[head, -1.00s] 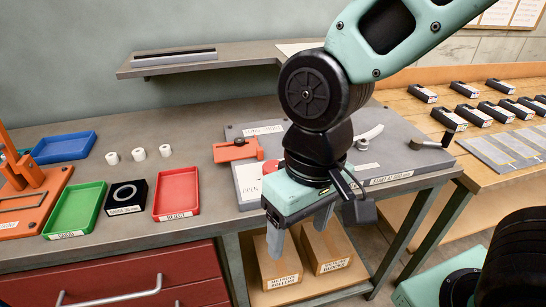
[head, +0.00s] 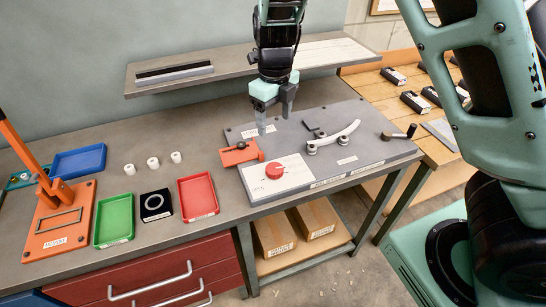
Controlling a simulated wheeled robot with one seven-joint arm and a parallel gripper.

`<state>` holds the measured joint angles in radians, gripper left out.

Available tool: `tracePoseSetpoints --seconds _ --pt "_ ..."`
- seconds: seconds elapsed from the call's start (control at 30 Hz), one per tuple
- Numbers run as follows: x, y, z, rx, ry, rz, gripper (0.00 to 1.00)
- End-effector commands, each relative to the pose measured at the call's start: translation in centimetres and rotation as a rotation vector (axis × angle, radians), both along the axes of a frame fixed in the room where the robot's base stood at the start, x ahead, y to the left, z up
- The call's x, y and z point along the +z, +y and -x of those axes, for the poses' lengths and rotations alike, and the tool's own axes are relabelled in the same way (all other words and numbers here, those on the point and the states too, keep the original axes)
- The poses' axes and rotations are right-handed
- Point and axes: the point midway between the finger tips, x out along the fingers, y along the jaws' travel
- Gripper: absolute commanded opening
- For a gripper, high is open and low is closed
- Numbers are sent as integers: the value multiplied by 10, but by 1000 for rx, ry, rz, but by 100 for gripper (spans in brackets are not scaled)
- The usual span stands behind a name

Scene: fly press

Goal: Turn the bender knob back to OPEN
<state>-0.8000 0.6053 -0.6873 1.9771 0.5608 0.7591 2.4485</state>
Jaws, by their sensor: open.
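The red round bender knob (head: 274,172) sits on a white plate (head: 298,180) at the front left of the grey bender board (head: 375,150). The plate carries a label whose lettering is too small to read now. The knob's exact turn angle is hard to tell. My gripper (head: 274,122) is open and empty, fingers pointing down. In the picture it is above and behind the knob, over the back left part of the board, and apart from the knob.
An orange clamp block (head: 238,153) stands left of the knob. A curved pale bar (head: 335,137) lies on the board, with a black crank handle (head: 400,132) at right. A shelf (head: 220,78) runs behind. Red (head: 198,196) and green (head: 114,219) trays stand left.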

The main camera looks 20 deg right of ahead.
Motion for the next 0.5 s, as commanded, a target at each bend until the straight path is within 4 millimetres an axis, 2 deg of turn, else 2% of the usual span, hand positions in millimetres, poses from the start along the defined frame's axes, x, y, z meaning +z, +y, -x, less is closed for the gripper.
tracePoseSetpoints --seconds 0.07,0.23,0.5 --pt "0 -2 -3 -32 -3 6 69" --pt "-18 -3 -3 -41 -2 7 69" --pt "-73 -3 -2 -38 1 7 69"
